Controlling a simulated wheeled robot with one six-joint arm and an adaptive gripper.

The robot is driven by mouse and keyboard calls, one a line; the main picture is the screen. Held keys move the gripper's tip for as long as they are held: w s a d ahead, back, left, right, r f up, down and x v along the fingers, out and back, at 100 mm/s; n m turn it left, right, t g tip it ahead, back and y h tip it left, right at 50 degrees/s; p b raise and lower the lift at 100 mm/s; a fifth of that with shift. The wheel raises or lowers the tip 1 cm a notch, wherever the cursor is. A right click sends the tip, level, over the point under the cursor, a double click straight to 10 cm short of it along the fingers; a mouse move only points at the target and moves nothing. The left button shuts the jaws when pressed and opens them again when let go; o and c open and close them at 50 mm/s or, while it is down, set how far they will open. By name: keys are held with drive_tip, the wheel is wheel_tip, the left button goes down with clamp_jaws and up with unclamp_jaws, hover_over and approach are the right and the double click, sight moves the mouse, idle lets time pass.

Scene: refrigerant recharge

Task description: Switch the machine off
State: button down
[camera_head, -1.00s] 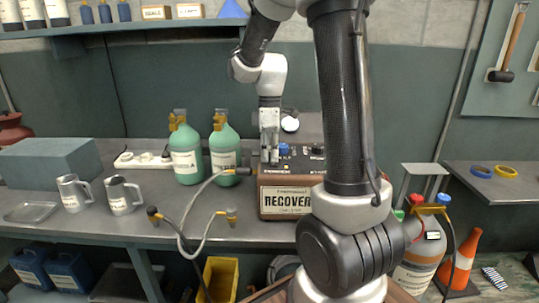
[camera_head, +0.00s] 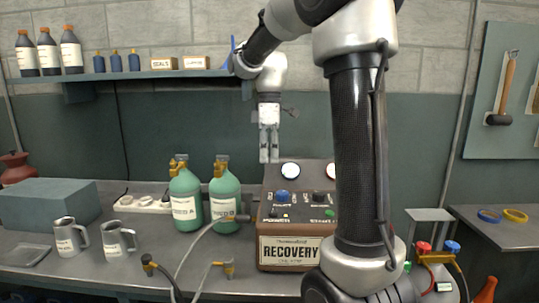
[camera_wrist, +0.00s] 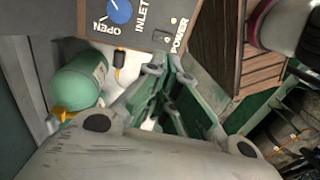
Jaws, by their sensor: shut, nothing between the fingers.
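The recovery machine (camera_head: 267,230) is a brown box with a RECOVERY label, standing on the bench. Its sloped panel carries a blue knob (camera_head: 282,197), a black knob (camera_head: 319,197), two round white gauges and a green part at right. In the wrist view the blue OPEN knob (camera_wrist: 120,11), the INLET lettering and a small dark switch (camera_wrist: 160,38) beside the word POWER are visible. I cannot tell the switch's position. My gripper (camera_head: 269,160) is shut and empty, pointing down above the machine's left rear, apart from it. Its fingers (camera_wrist: 165,78) also show in the wrist view.
Two green cylinders (camera_head: 186,203) stand left of the machine, with a white power strip (camera_head: 143,204) and two metal mugs (camera_head: 117,240) further left. A hose runs from near the machine's left side. A shelf (camera_head: 150,74) hangs behind. My arm hides the machine's right edge.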

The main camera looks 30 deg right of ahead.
sight(268, 216)
drive_tip(key=s+f, duration=0.1)
drive_tip(key=f, duration=0.3)
drive_tip(key=a+f, duration=0.1)
drive_tip(key=f, duration=0.4)
drive_tip(key=s+a+f, duration=0.1)
drive_tip(key=f, duration=0.3)
drive_tip(key=shift+s+f, duration=0.25)
drive_tip(key=shift+s, duration=0.05)
idle(0.4)
drive_tip(key=shift+s+f, duration=0.15)
drive_tip(key=shift+f, duration=0.15)
